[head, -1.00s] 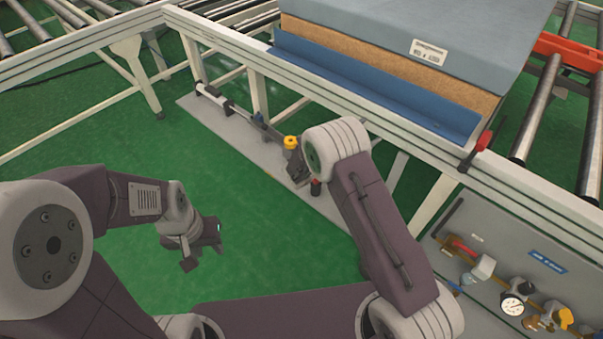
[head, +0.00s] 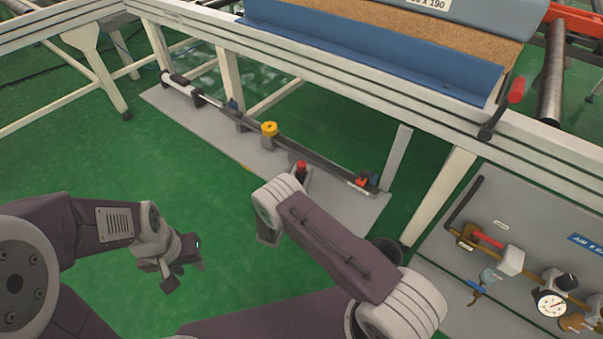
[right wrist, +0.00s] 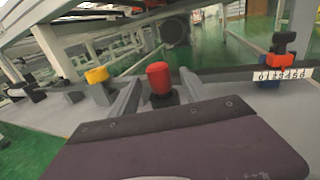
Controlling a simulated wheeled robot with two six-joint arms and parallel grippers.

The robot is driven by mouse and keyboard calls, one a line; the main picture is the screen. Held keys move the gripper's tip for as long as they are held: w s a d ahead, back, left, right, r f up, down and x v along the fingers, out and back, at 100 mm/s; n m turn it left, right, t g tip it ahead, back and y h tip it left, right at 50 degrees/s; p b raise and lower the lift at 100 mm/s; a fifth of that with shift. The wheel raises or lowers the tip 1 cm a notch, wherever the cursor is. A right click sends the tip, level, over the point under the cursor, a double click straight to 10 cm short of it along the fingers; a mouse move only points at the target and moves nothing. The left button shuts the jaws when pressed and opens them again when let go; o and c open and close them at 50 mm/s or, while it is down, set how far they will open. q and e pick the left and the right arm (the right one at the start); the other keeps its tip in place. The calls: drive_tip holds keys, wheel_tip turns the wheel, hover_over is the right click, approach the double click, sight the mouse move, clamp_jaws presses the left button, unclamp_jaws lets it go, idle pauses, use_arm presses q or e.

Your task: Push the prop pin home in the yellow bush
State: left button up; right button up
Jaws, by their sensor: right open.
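The yellow bush (head: 269,129) stands on a dark bracket along the rail on the grey floor plate; it also shows in the right wrist view (right wrist: 96,76). A red-topped pin (head: 301,168), apparently the prop pin, stands upright in a dark base on the plate, apart from the bush and nearer to me. My right gripper (right wrist: 160,83) is open, with the red top (right wrist: 158,74) seen between its fingers; contact cannot be told. In the head view my right forearm hides most of that gripper. My left gripper (head: 181,275) hangs open and empty over the green floor.
A long rail (head: 318,160) runs along the grey plate (head: 225,145), with a red-orange fitting (head: 364,179) at its right end. The white table frame (head: 345,88) stands behind it. A gauge panel (head: 510,215) is at the right. Green floor lies clear at the left.

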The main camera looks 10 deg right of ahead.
sight(304, 162)
drive_tip(key=b+x, duration=0.3)
drive_tip(key=x, duration=0.2)
drive_tip(key=shift+s+f, duration=0.1)
drive_tip(key=shift+f, duration=0.05)
drive_tip(key=shift+d, duration=0.1)
clamp_jaws()
wheel_tip(304, 162, up, 11)
drive_tip(key=p, duration=0.5)
drive_tip(key=shift+f+p, duration=0.2)
drive_tip(key=shift+p, duration=0.1)
